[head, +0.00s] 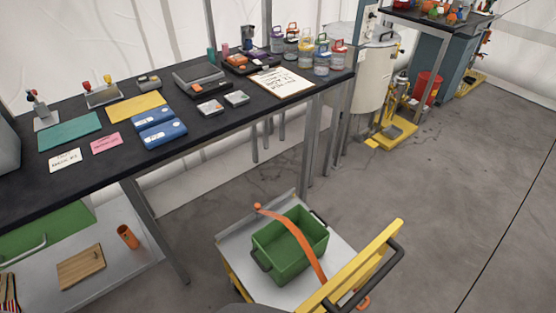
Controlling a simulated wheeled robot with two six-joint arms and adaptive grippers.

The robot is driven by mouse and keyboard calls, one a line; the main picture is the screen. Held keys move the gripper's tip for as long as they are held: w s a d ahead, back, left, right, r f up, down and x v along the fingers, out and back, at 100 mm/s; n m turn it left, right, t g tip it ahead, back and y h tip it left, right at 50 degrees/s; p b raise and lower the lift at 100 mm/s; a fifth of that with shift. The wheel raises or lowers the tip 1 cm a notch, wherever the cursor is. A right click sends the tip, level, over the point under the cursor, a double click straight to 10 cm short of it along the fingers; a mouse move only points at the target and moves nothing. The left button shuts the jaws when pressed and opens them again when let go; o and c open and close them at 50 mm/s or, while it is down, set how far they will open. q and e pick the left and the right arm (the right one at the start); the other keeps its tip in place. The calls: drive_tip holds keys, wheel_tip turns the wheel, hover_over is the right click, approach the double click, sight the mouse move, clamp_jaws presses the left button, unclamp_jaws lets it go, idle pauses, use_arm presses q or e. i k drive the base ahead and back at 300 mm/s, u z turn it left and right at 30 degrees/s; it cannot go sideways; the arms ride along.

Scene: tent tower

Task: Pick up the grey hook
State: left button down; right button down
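I cannot make out a grey hook for certain in the head view. A small grey stand (44,114) with a red-tipped part is at the left of the black table (190,135), but I cannot tell whether it is a hook. A pale curved bar (25,251) lies over the green sheet on the lower shelf, also too unclear to name. Neither of my grippers is in view.
A cart (232,248) with a yellow handle (365,262) holds a green bin (283,262), crossed by an orange strip (303,243). Blue cases (160,133), a clipboard (281,84) and jars (321,65) are on the table. The floor (430,210) at right is clear.

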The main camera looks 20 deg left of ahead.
sight(257, 206)
drive_tip(key=u, duration=0.05)
drive_tip(key=k, duration=0.5)
drive_tip(key=u, duration=2)
drive_tip(key=i, duration=1.7)
drive_tip(key=z, duration=3.15)
